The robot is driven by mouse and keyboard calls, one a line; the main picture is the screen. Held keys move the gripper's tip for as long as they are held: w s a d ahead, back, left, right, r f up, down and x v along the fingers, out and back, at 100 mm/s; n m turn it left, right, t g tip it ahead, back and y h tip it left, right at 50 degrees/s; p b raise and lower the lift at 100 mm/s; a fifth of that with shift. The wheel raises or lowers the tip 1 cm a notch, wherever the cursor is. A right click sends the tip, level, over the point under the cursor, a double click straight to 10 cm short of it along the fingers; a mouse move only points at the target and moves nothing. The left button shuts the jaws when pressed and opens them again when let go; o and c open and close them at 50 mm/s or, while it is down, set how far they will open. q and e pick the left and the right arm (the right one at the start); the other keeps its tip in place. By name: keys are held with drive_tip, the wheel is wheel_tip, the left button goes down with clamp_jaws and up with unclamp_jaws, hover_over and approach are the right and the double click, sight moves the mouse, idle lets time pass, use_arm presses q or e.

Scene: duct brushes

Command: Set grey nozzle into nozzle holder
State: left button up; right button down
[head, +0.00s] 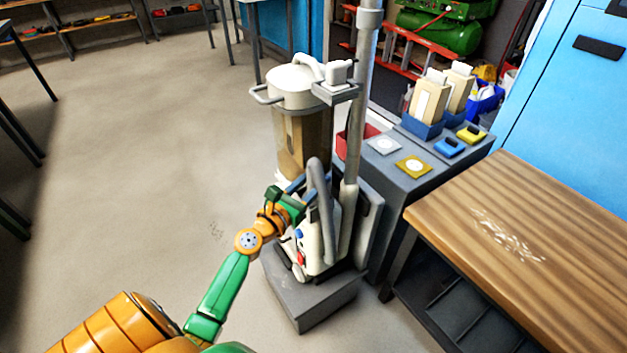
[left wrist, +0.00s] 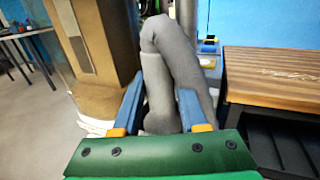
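My left gripper (head: 292,192) reaches in from the left to the front of a beige-and-grey vacuum machine (head: 322,235). In the left wrist view, its two blue fingers (left wrist: 160,106) stand on either side of a grey tube-like part (left wrist: 158,92), which looks like the grey nozzle. I cannot tell whether the fingers press on it. A thick grey hose (left wrist: 182,60) bends over at the top beside this part; in the head view it arches beside the gripper (head: 320,180). I cannot make out the nozzle holder. My right gripper is not in view.
A clear canister (head: 300,145) with a white lid stands behind the gripper, beside a tall grey pole (head: 358,130). A grey cabinet (head: 385,170) with blue bins and colored pads stands to the right. A wooden bench (head: 530,230) is at far right.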

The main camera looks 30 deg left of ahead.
use_arm(q)
drive_tip(key=o, duration=0.4)
drive_tip(key=s, duration=0.6)
drive_tip(key=shift+s+f+b, duration=0.1)
drive_tip(key=shift+s+b, duration=0.25)
drive_tip(key=shift+s+r, duration=0.25)
drive_tip(key=shift+r, duration=0.05)
wheel_tip(320, 180, up, 5)
drive_tip(key=p, duration=0.5)
drive_tip(key=shift+f, duration=0.2)
